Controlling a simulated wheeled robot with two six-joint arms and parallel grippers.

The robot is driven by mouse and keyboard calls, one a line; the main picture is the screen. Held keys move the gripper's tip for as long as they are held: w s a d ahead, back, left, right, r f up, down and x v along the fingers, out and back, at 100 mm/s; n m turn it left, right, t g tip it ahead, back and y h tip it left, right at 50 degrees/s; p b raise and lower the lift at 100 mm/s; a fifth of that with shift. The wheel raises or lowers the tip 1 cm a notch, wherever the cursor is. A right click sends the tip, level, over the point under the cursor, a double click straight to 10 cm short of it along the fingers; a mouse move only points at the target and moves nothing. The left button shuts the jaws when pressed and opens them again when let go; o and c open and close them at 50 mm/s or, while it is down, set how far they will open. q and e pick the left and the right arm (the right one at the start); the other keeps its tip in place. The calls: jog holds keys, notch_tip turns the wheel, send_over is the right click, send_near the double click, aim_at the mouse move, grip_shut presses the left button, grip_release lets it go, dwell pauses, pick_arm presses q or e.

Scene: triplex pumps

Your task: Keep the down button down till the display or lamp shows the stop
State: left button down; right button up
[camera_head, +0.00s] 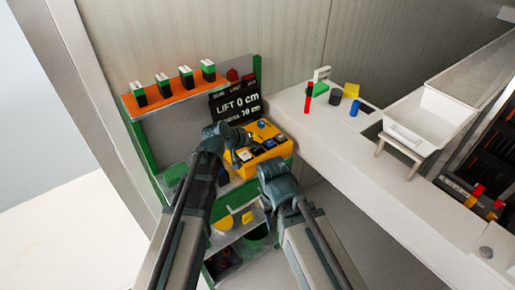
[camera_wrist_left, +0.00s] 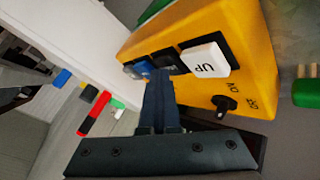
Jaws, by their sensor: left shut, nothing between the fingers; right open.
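The yellow control box (camera_head: 272,151) stands on the shelf unit; it also fills the upper part of the left wrist view (camera_wrist_left: 262,50). It carries a white UP button (camera_wrist_left: 205,58), a dark button (camera_wrist_left: 171,61) beside it, a blue button (camera_wrist_left: 137,69) and an ON/OFF knob (camera_wrist_left: 224,106). My left gripper (camera_wrist_left: 156,78) is shut and empty, its tip at the dark and blue buttons; contact and pressing cannot be told. The black display (camera_head: 236,105) reads LIFT 0 cm, with a second line ending in 70 cm. My right gripper (camera_head: 268,168) is open near the box's front.
An orange shelf (camera_head: 180,91) with several green-black-white blocks is behind at left. A white counter (camera_head: 350,150) at right bears small red, blue, yellow and dark items. A white tub (camera_head: 428,120) stands farther right.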

aim_at(256, 151)
pick_arm(q)
jog(key=shift+r, duration=0.1)
dwell(0.5)
jog(key=shift+r+p, duration=0.85)
jog(key=shift+p, duration=0.1)
notch_tip(256, 151, up, 5)
jog(key=p, duration=0.5)
